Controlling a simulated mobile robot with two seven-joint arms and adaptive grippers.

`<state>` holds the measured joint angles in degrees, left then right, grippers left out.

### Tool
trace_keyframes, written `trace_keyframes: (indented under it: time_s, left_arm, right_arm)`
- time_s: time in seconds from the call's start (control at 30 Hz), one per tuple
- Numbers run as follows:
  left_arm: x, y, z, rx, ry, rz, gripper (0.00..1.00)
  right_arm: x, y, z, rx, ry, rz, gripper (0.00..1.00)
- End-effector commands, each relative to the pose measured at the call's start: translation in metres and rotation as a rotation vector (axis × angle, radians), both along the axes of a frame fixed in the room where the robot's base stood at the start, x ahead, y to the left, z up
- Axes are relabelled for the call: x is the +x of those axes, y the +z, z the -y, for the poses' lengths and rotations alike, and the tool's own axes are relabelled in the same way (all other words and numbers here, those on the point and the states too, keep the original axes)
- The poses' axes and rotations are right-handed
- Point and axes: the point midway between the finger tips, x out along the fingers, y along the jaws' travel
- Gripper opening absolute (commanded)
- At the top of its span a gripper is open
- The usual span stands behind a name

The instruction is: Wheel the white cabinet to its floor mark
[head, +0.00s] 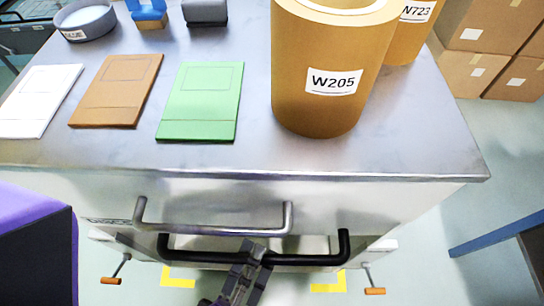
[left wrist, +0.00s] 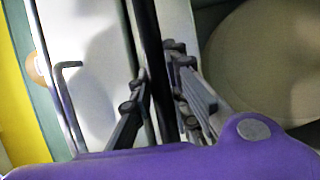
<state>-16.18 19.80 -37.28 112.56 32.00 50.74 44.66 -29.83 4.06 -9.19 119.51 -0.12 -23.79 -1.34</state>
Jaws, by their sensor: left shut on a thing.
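The white cabinet (head: 390,197) stands in front of me, with a steel top and a grey bar handle (head: 215,231) on its front. Below that is a black bar handle (head: 310,260). My left gripper (head: 253,252) is shut on the black handle near its middle. In the left wrist view the black bar (left wrist: 152,50) runs between the fingers (left wrist: 162,85). Yellow corner marks (head: 328,284) show on the floor below the cabinet's front edge, one left and one right of the gripper. My right gripper is not in view.
Orange-tipped pedals (head: 375,291) stick out low at both front corners. On top stand a kraft roll labelled W205 (head: 318,80), a second roll (head: 405,40), flat white, brown and green pieces (head: 205,100) and a grey bowl (head: 86,20). Cartons (head: 480,70) stand back right; a blue-edged thing (head: 500,232) lies right.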

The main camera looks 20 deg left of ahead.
Motion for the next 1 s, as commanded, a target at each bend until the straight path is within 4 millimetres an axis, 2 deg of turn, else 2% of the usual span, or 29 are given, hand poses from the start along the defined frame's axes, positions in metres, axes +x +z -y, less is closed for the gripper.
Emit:
trace_keyframes:
  time_s: [0.23,0.7,0.73,0.8,0.87,1.0]
  left_arm:
    - [-0.015,0.000,0.004,-0.004,-0.002,-0.002,0.00]
    - [-0.018,0.000,0.005,-0.005,-0.001,-0.002,0.00]
    - [-0.018,0.000,0.005,-0.005,-0.001,-0.002,0.20]
    - [-0.018,0.000,0.005,-0.004,0.000,-0.001,0.29]
    - [-0.018,0.000,0.005,-0.003,0.001,-0.001,0.36]
    - [-0.018,0.000,0.005,-0.002,0.001,-0.001,0.36]
  right_arm:
    - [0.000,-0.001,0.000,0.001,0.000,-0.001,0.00]
    - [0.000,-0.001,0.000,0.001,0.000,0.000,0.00]
    - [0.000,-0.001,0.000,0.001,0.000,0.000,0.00]
    - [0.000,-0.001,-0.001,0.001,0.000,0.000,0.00]
    - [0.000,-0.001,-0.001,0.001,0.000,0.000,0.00]
    - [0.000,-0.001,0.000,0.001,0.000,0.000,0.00]
